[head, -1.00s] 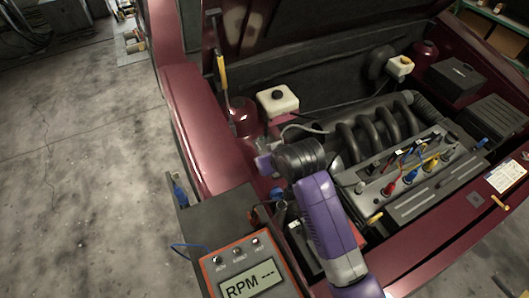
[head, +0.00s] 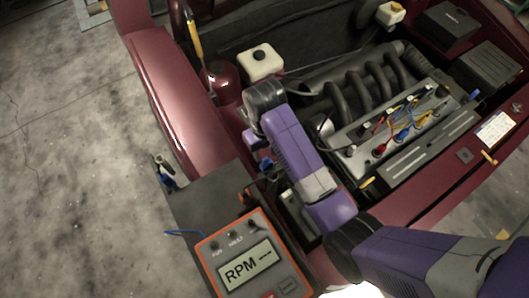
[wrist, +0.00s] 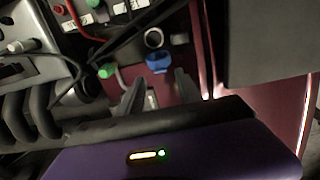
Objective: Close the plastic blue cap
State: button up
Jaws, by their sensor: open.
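In the wrist view the blue plastic cap (wrist: 158,62) sits just below a round grey-rimmed opening (wrist: 154,38). The cap appears tipped away from the opening, not over it. My gripper (wrist: 160,88) is open, with one dark finger on each side and the cap just beyond the gap between the tips. Nothing is held. In the head view a small blue patch that looks like the cap (head: 265,164) shows beside the lower arm. My gripper's purple body (head: 250,137) shows at the left of my wrist there, and its fingers are hidden.
An orange RPM meter (head: 248,262) stands at the front on a dark surface. The engine (head: 365,90) with coloured cables lies to the right, and a white reservoir (head: 260,62) behind. The maroon fender (head: 165,90) borders the left.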

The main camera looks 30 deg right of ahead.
aim_at(265, 158)
jog(key=shift+f, duration=1.8)
grip_shut()
